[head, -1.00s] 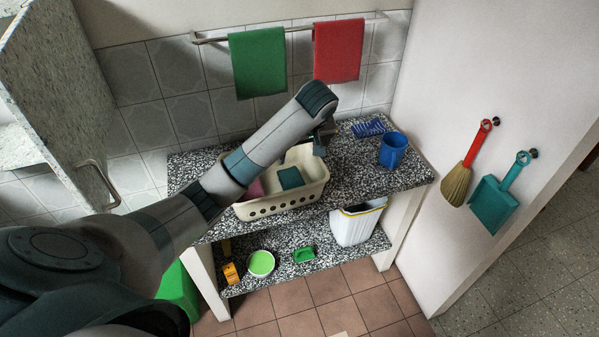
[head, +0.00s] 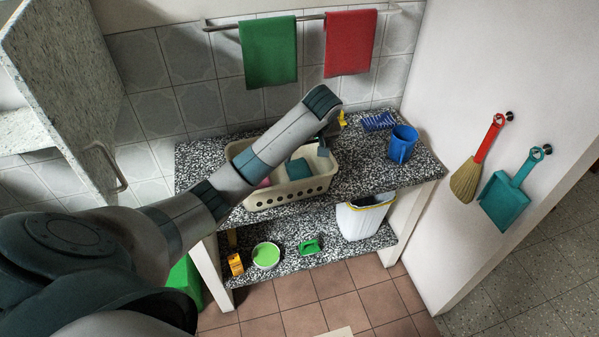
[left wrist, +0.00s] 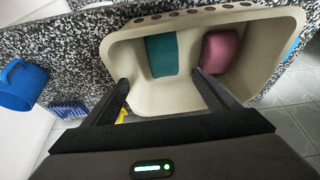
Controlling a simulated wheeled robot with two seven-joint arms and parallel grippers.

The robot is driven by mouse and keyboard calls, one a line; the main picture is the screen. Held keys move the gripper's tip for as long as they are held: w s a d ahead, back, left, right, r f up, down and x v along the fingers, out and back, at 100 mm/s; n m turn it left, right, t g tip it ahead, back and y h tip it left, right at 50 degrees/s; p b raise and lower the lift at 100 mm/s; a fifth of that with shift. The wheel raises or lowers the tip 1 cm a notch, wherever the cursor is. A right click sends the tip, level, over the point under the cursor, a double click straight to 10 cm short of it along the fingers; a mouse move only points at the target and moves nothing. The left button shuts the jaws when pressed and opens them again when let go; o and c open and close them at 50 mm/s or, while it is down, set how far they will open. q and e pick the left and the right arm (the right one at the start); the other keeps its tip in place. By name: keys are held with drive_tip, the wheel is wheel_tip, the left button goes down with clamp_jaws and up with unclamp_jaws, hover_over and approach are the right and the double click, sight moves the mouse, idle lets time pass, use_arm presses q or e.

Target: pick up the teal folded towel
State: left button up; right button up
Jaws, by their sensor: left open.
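The teal folded towel (head: 299,169) lies in a cream basket (head: 290,198) on the speckled counter. It also shows in the left wrist view (left wrist: 162,55), flat against the basket's inside, beside a pink folded cloth (left wrist: 221,52). My left gripper (head: 325,149) is over the right part of the basket, seen partly behind my forearm. In the left wrist view its two fingers (left wrist: 160,82) are wide apart and empty, pointing towards the teal towel, which lies beyond the fingertips. The gap to the towel is hard to judge. My right gripper is in neither view.
Right of the basket are a blue mug (head: 402,144), a blue brush (head: 378,121) and a small yellow item (head: 342,118). Green (head: 268,52) and red (head: 350,42) towels hang on a rail behind. A white bin (head: 364,218) stands on the lower shelf.

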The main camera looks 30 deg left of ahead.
use_arm(q)
drive_tip(key=p, duration=0.1)
hover_over(301, 170)
drive_tip(key=d, duration=0.1)
drive_tip(key=f, duration=0.6)
drive_tip(key=shift+s+d, duration=0.15)
drive_tip(key=shift+d, duration=0.05)
drive_tip(key=shift+r, duration=0.1)
drive_tip(key=shift+s+a+f+p, duration=0.1)
drive_tip(key=shift+a+f+p, duration=0.05)
drive_tip(key=shift+f+p, duration=0.35)
drive_tip(key=f, duration=0.1)
drive_tip(key=f+p, duration=0.1)
drive_tip(key=f, duration=0.1)
drive_tip(key=shift+a, duration=0.4)
drive_tip(key=shift+w+a+f, duration=0.15)
drive_tip(key=shift+w+f, duration=0.05)
drive_tip(key=shift+f, duration=0.4)
drive_tip(key=shift+c, duration=0.7)
drive_tip(key=c, duration=1)
